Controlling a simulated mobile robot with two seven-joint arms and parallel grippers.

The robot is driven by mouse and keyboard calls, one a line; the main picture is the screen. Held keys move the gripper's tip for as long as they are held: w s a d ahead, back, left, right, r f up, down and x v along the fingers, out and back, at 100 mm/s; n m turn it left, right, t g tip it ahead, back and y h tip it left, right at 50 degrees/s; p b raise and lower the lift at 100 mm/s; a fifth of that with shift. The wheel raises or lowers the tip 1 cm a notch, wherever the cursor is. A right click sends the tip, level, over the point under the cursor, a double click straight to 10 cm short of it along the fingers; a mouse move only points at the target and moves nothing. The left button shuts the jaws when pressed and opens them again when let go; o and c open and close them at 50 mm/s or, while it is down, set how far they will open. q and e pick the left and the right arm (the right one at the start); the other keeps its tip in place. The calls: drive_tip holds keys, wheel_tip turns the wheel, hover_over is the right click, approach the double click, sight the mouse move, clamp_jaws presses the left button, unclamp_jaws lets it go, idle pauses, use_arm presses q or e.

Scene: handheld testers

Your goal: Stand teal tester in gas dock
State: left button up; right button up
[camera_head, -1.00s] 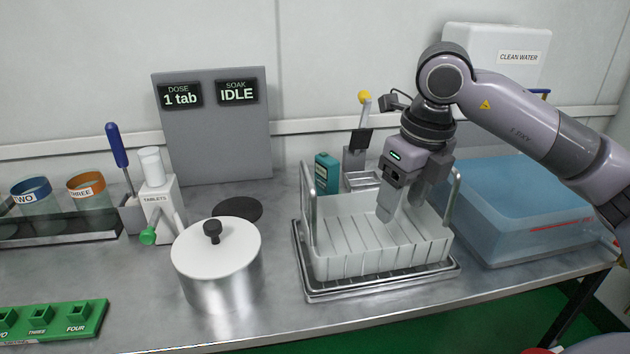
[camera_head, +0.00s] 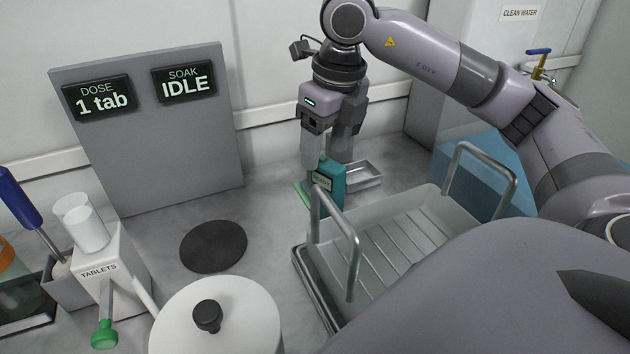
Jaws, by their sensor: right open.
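The teal tester (camera_head: 331,188) stands upright on the steel bench behind the white ribbed basket, with a small dark label near its top. My right gripper (camera_head: 328,160) hangs fingers down at the tester's top. Its jaws are open, and one finger is in front of and left of the tester's top; I cannot tell whether it touches. The basket's left handle hides part of the tester's lower front. My left gripper is not in view. I cannot make out a gas dock with certainty.
The basket (camera_head: 425,222) with raised metal handles stands close in front of the tester. A shallow steel tray (camera_head: 365,178) is right beside it. A lidded pot (camera_head: 240,325), a tablet dispenser (camera_head: 118,265) and a black disc (camera_head: 213,246) are to the left.

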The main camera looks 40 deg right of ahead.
sight(329, 163)
drive_tip(key=f, duration=0.4)
drive_tip(key=f+b, duration=0.1)
drive_tip(key=f, duration=0.1)
drive_tip(key=shift+w+d+f, duration=0.1)
drive_tip(key=shift+d+f, duration=0.2)
drive_tip(key=shift+f, duration=0.1)
clamp_jaws()
